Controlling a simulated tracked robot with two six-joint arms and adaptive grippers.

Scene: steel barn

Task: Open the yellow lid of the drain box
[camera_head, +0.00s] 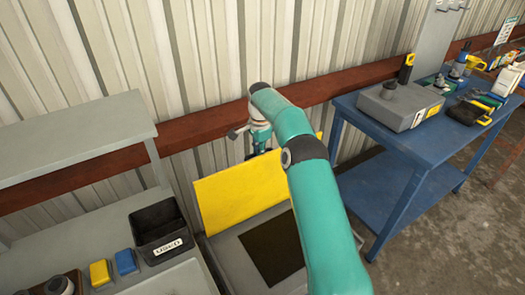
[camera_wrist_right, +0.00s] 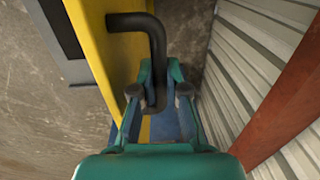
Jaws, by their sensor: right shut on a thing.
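The yellow lid (camera_head: 235,190) of the grey drain box (camera_head: 235,262) stands raised, near upright, at the box's wall side. The dark opening (camera_head: 272,250) shows below it. In the right wrist view, the lid (camera_wrist_right: 95,35) is seen along its edge, with a black bent handle (camera_wrist_right: 140,22) coming off it. My right gripper (camera_wrist_right: 158,98) is shut on this handle, its fingers on both sides of the bar. In the head view my right gripper (camera_head: 261,142) is at the lid's top edge, partly hidden by the lid and my arm. My left gripper is not in view.
The corrugated wall (camera_head: 215,60) with its red-brown rail (camera_head: 200,130) is close behind the lid. A blue table (camera_head: 385,145) with tools and a grey case (camera_head: 398,105) stands right. A grey bench at left holds a black bin (camera_head: 160,228) marked "USED".

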